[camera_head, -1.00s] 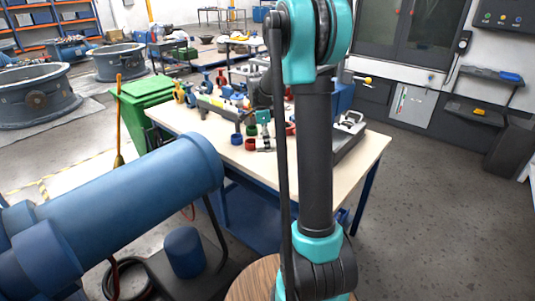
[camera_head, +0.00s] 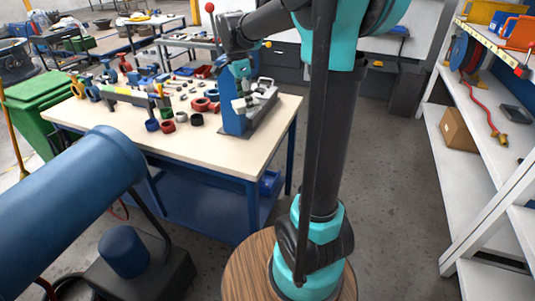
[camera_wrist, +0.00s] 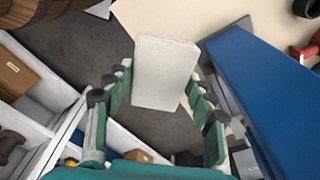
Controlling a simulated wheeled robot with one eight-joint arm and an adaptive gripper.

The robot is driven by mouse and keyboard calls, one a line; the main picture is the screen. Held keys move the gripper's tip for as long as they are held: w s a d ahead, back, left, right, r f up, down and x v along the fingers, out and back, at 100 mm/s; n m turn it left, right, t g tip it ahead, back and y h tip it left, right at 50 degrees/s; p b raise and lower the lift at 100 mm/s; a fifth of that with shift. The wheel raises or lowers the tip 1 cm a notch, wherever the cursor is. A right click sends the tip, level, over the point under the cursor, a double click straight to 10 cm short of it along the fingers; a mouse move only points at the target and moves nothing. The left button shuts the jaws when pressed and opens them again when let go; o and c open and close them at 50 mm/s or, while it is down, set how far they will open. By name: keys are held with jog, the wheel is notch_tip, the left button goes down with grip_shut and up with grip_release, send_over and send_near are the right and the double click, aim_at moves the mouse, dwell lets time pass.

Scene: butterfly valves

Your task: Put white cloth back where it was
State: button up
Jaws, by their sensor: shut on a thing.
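The white cloth (camera_wrist: 165,72) shows in the wrist view as a pale, flat, block-like shape between the two teal fingers. My gripper (camera_wrist: 158,82) is shut on it, with fingers on both sides. In the head view, my gripper (camera_head: 240,70) hangs over the right part of the workbench (camera_head: 222,152), beside a blue upright machine (camera_head: 233,115). The cloth is hard to make out there. Whether it touches anything below is not clear.
Red and blue rings (camera_head: 168,126) and small tools lie on the bench. A white shelf unit (camera_head: 470,165) with a cardboard box (camera_head: 458,130) stands at the right. A large blue pipe (camera_head: 75,190) fills the lower left. Grey floor (camera_head: 390,200) lies open between bench and shelf.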

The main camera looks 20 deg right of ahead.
aim_at(251, 153)
jog(key=f, duration=2)
jog(key=shift+s+d, duration=0.1)
jog(key=shift+d, duration=0.1)
jog(key=o, duration=1.1)
notch_tip(251, 153, up, 11)
jog(key=a, duration=0.1)
jog(key=s+d+f+n+t, duration=0.1)
jog(key=s+f+n, duration=0.2)
jog(key=s+n, duration=0.2)
jog(key=s+d+f+n+t+y, duration=0.1)
jog(key=s+d+f+n, duration=0.1)
jog(key=s+n, duration=0.3)
jog(key=s+d+f+n+t, duration=0.2)
jog(key=s+f+n, duration=0.2)
jog(key=s, duration=0.8)
jog(key=shift+f+n, duration=0.3)
jog(key=shift+n, duration=0.8)
